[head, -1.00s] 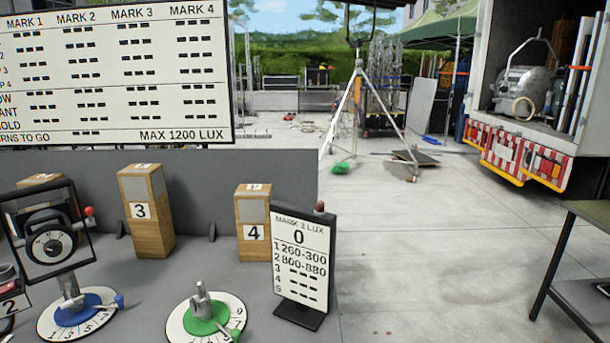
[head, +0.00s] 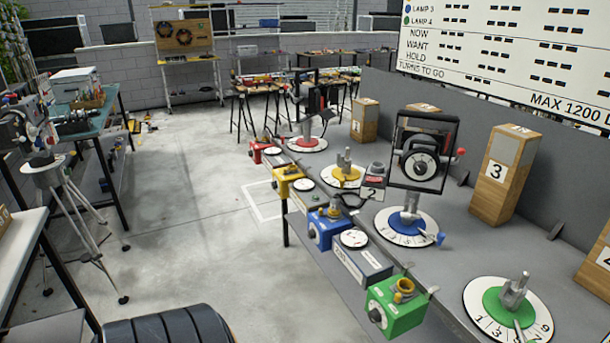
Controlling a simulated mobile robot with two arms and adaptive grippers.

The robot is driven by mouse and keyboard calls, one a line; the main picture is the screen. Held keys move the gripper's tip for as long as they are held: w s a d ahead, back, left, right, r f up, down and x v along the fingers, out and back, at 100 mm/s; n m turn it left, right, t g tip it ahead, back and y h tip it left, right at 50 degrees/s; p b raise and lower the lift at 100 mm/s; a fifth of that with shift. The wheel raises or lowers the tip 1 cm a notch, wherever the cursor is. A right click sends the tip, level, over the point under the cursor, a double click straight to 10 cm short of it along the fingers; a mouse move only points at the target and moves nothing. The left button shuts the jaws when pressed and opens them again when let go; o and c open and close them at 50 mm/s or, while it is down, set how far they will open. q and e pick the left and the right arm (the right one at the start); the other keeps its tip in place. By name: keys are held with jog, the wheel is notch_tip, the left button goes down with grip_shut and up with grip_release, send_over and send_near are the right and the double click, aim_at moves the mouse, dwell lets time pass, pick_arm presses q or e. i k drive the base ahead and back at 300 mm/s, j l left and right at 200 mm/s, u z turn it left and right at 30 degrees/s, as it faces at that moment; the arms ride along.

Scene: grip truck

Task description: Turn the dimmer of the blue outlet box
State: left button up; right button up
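The blue outlet box (head: 327,232) sits at the front edge of the long grey bench, between the yellow box and the green box. A dark round dimmer knob (head: 313,233) shows on its left-facing side; its setting is too small to read. A grey fitting with a dark cable is on top of the box. Behind it stands a lamp (head: 424,152) on a white dial with a blue centre (head: 392,229). Neither of my grippers is in view.
A green outlet box (head: 398,307), a yellow one (head: 284,184) and a red one (head: 257,150) share the bench edge. The floor left of the bench (head: 200,210) is mostly clear. A tripod (head: 85,225) stands at the left. A dark ribbed object (head: 165,327) shows at the bottom.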

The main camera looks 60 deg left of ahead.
aim_at(311, 234)
jog(key=u, duration=1.65)
jog(key=z, duration=0.25)
jog(key=i+j+z, duration=0.25)
jog(key=j+z, duration=0.3)
jog(key=i+j+z, duration=0.1)
jog(key=j+z, duration=0.15)
